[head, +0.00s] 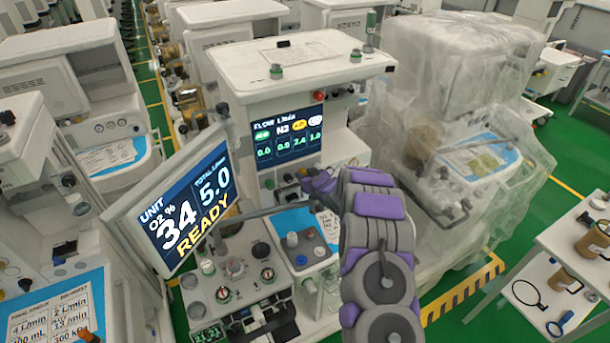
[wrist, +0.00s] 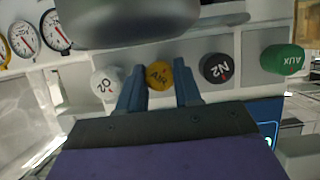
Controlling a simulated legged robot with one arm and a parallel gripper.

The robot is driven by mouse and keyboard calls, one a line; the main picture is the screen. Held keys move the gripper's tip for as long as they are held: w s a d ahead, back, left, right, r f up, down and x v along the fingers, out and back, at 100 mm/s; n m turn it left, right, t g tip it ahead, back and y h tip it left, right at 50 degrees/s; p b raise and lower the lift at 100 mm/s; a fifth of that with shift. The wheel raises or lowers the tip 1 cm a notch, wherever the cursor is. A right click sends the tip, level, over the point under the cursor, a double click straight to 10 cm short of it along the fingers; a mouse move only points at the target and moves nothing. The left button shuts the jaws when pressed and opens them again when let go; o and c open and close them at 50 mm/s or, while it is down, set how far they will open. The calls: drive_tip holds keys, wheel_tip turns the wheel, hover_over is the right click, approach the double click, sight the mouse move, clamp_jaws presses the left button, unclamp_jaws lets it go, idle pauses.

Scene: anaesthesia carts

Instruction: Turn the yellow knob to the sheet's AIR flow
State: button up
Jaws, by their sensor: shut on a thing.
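In the wrist view the yellow AIR knob (wrist: 159,75) sits between the two blue fingers of my gripper (wrist: 159,88), which is shut on it. In the head view my gripper (head: 320,182) is at the machine front below the flow display (head: 288,138); the knob is hidden there. The display has a yellow AIR column; its small digits look like 2.4 but are not certain. The tilted screen (head: 188,208) reads O2 % 34, total 5.0, READY. A paper sheet (head: 328,224) lies on the machine's blue worktop, partly behind my arm and unreadable.
The white O2 knob (wrist: 106,83) is close left of the fingers. The black N2 knob (wrist: 216,68) is close right, with the green AUX knob (wrist: 283,60) farther right. Another printed sheet (head: 48,318) lies at lower left. A plastic-covered machine (head: 450,110) stands at right.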

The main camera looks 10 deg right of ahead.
drive_tip(key=p, duration=0.1)
drive_tip(key=m+p, duration=0.1)
drive_tip(key=p, duration=0.1)
drive_tip(key=shift+d+r, duration=0.15)
drive_tip(key=shift+r, duration=0.15)
drive_tip(key=shift+w+f+m+g+y+p, duration=0.1)
drive_tip(key=shift+f+m+g+y+p, duration=0.15)
drive_tip(key=shift+m+y+p, duration=0.7)
drive_tip(key=shift+n+h+p, duration=0.25)
drive_tip(key=shift+n+p, duration=0.05)
drive_tip(key=shift+n, duration=0.15)
drive_tip(key=o, duration=1)
drive_tip(key=shift+o, duration=0.2)
